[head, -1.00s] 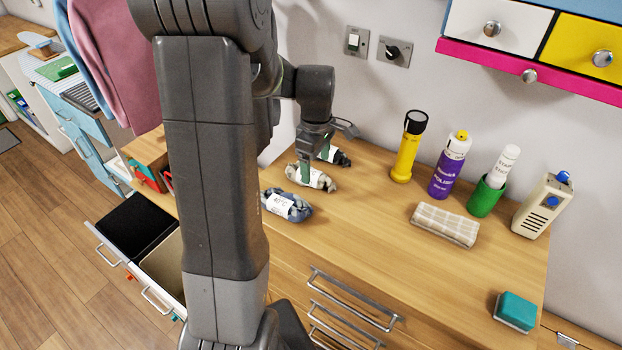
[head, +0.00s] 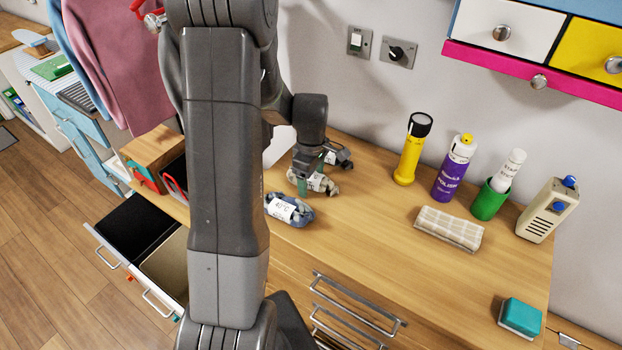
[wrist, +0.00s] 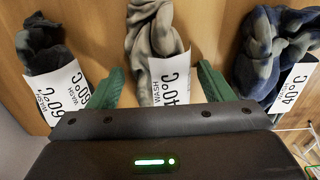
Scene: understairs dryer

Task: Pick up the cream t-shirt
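The cream t-shirt (head: 327,185) is a rolled, twisted bundle on the wooden counter, with a white wash label. In the wrist view the cream t-shirt (wrist: 152,30) lies between the two green fingers of my gripper (wrist: 160,72), its label reading 40°C. My gripper is open, one finger on each side of the bundle, with gaps showing between fingers and cloth. In the head view my gripper (head: 316,173) is low over the cream t-shirt and hides part of it.
A blue bundle (head: 287,209) labelled 40°C and a dark bundle (wrist: 45,50) labelled 60°C lie close on either side. The counter's middle is clear.

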